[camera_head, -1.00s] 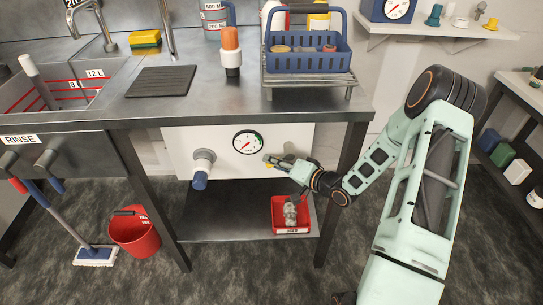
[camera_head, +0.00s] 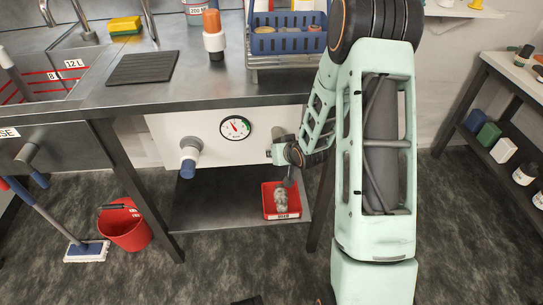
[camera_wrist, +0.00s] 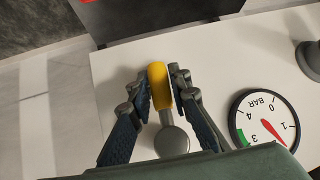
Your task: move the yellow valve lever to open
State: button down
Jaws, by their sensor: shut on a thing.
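The yellow valve lever (camera_wrist: 159,84) shows in the wrist view between my gripper's two dark fingers. Its grey stem runs from the yellow grip to a round grey hub (camera_wrist: 171,142) on the white panel. The wrist picture is upside down, so the lever hangs down from its hub, tilted slightly. My gripper (camera_wrist: 163,88) is shut on the yellow grip. In the head view my gripper (camera_head: 274,153) is at the panel, right of the gauge, and hides the lever. The pressure gauge (camera_head: 235,128) has its red needle pointing up and left; it also shows in the wrist view (camera_wrist: 265,118).
A red tray (camera_head: 282,214) lies on the shelf below my gripper. The steel bench top (camera_head: 200,88) overhangs the panel. A red bucket (camera_head: 125,228) stands on the floor.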

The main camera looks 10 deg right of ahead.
jog(key=shift+s+d+n+h+b, duration=0.1)
jog(key=shift+d+n+h+b, duration=0.25)
jog(key=shift+h+b, duration=0.2)
jog(key=shift+d, duration=0.1)
jog(key=c, duration=1.8)
grip_release()
jog(key=shift+o, duration=0.2)
jog(key=v, duration=1.2)
jog(key=shift+r, duration=0.1)
